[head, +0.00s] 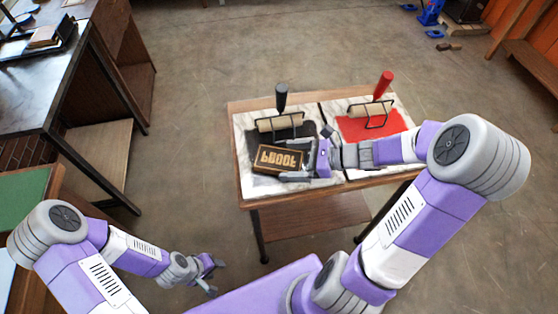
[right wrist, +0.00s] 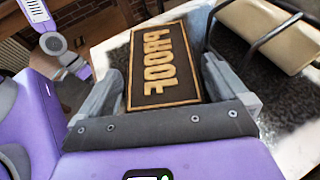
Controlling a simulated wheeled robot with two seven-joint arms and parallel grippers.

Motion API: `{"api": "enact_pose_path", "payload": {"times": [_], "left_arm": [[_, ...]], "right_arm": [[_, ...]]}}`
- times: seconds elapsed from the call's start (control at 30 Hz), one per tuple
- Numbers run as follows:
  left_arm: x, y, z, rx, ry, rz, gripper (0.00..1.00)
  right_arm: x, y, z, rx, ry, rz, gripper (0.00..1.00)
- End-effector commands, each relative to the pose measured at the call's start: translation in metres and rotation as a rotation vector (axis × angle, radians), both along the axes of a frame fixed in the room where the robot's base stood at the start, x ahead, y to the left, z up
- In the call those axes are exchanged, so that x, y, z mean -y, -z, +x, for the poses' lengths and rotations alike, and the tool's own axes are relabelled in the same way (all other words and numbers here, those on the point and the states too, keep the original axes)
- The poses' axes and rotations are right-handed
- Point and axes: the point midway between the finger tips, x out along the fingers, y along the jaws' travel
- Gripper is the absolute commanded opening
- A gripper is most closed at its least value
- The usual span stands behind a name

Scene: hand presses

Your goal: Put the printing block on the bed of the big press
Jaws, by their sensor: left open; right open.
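The printing block (head: 277,160) is a dark rectangular plate with raised gold mirrored letters and a gold border. It lies flat at the left of the small table, and it fills the middle of the right wrist view (right wrist: 163,62). My right gripper (head: 299,162) is open, with a finger on either side of the block's near end in the right wrist view (right wrist: 160,90). I cannot tell whether the fingers touch it. My left gripper (head: 217,278) is open and empty, low at the left of the small table. I cannot make out the big press for certain.
The small wooden table (head: 300,194) has marble slabs with black and red ink patches. A black-handled roller (head: 280,122) stands behind the block, and a red-handled roller (head: 372,110) is to the right. A dark-topped desk (head: 50,85) and a green surface (head: 25,190) are at left.

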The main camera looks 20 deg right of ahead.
Motion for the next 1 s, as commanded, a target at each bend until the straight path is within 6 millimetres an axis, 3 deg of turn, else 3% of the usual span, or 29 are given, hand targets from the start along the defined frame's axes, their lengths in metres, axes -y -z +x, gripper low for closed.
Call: {"api": "enact_pose_path", "payload": {"times": [0.07, 0.3, 0.47, 0.73, 1.0], "left_arm": [[0.0, 0.0, 0.0, 0.0, 0.0, 0.0, 0.43], [0.0, 0.0, 0.0, 0.0, 0.0, 0.0, 0.43], [0.0, 0.0, 0.0, 0.0, 0.0, 0.0, 0.43], [0.0, -0.007, 0.0, 0.0, 0.0, 0.0, 0.43], [0.0, -0.035, 0.0, 0.0, 0.0, 0.0, 0.43]], "right_arm": [[0.0, 0.0, 0.0, 0.0, 0.0, 0.0, 0.97], [0.0, 0.0, 0.0, 0.0, 0.0, 0.0, 0.6], [0.0, -0.001, 0.0, 0.001, 0.0, 0.0, 0.4], [0.0, -0.012, 0.0, 0.003, -0.001, -0.002, 0.39], [0.0, -0.068, 0.001, 0.006, -0.002, -0.003, 0.39]]}}
